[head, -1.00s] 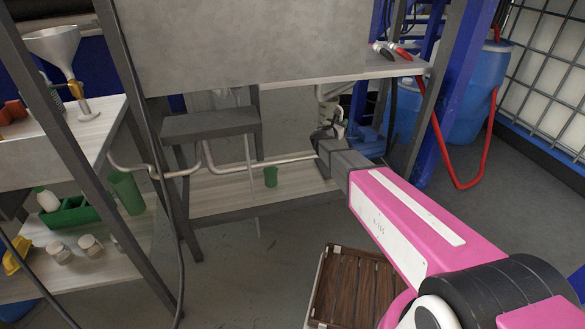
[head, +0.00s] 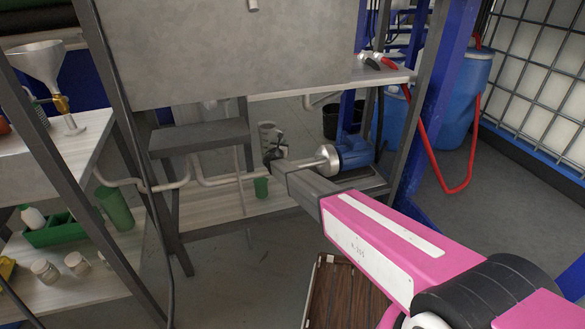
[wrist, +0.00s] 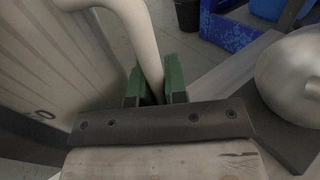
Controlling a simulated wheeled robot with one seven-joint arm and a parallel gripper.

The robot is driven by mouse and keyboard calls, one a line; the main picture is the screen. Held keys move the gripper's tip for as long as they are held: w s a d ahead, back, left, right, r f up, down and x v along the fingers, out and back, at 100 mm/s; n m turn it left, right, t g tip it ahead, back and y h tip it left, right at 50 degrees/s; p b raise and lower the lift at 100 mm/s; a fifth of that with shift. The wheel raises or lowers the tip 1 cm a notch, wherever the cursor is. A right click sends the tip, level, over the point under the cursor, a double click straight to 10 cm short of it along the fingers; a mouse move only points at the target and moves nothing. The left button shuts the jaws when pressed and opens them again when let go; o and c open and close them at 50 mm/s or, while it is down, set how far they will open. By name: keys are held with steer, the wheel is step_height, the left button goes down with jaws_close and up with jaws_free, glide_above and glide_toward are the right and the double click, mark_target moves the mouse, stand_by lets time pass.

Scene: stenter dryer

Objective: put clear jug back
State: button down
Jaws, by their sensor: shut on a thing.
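The clear jug (head: 267,132) is a greyish, see-through vessel with markings, held up at the far end of my arm. In the wrist view its wall (wrist: 50,70) fills the left side, and its pale curved handle (wrist: 148,45) passes between the green fingers. My gripper (wrist: 155,88) is shut on that handle; in the head view my gripper (head: 276,155) is small and dark beside the jug's lower part. The jug looks roughly upright in the head view. Its base is partly hidden by my gripper.
A blue pump with a silver body (head: 350,153) stands just right of my gripper. A green cup (head: 261,187) is on the low shelf (head: 215,205), with pale pipes behind. The grey tabletop (head: 335,83) overhangs at the back. A slatted wooden crate (head: 335,295) lies in front.

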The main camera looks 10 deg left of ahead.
steer(key=s+d+f, duration=0.2)
steer(key=d+f, duration=0.6)
steer(key=f, duration=0.1)
steer(key=shift+d, duration=0.15)
steer(key=shift+s+f, duration=0.1)
steer(key=c, duration=1.1)
jaws_free()
steer(key=shift+c, duration=0.2)
